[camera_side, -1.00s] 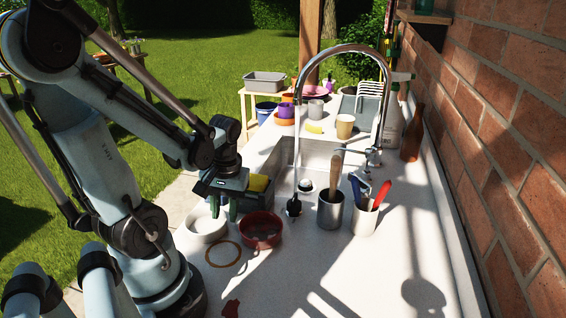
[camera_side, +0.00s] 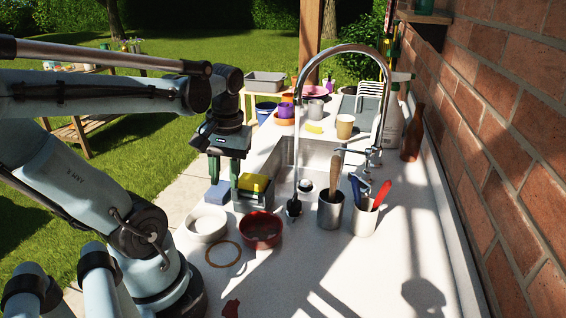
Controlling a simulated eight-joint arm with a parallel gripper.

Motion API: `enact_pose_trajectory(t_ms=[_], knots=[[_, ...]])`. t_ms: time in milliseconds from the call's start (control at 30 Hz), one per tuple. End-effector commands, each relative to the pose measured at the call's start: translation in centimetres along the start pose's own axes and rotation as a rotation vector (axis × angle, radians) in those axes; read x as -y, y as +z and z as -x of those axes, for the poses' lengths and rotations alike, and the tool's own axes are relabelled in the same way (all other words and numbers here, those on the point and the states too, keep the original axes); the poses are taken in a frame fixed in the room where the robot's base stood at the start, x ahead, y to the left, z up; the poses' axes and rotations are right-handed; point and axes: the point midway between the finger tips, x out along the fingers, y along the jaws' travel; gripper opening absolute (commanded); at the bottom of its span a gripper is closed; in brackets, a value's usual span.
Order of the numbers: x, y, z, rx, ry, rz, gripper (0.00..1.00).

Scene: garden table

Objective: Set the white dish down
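The white dish (camera_side: 207,224) rests upright on the pale counter, left of a dark red bowl (camera_side: 261,229). It looks empty. My gripper (camera_side: 224,180) is above and behind the dish, clear of it, pointing down. Its two green fingers are apart with nothing visible between them. A blue block (camera_side: 218,192) and a yellow sponge in a grey holder (camera_side: 254,185) are just below and beside the fingers.
A ring (camera_side: 223,254) lies in front of the dish. Metal cups with utensils (camera_side: 331,210) (camera_side: 365,217) stand to the right, beside the sink and its tall tap (camera_side: 340,50). The front counter is mostly clear.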

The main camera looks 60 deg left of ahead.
Motion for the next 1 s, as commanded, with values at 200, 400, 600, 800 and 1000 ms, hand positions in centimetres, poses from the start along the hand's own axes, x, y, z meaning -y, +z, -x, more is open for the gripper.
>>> enact_pose_trajectory(t_ms=[200, 400, 600, 800, 1000], knots=[[-4.6, 0.0, 0.0, -0.174, 0.099, -0.264, 0.32], [-12.0, 1.7, 1.0, -0.458, 0.272, -0.662, 0.32], [-15.6, 3.4, 2.1, -0.616, 0.371, -0.852, 0.32], [-15.9, 3.5, 2.3, -0.633, 0.38, -0.869, 0.32], [-15.8, 3.5, 2.2, -0.631, 0.379, -0.866, 0.32]])
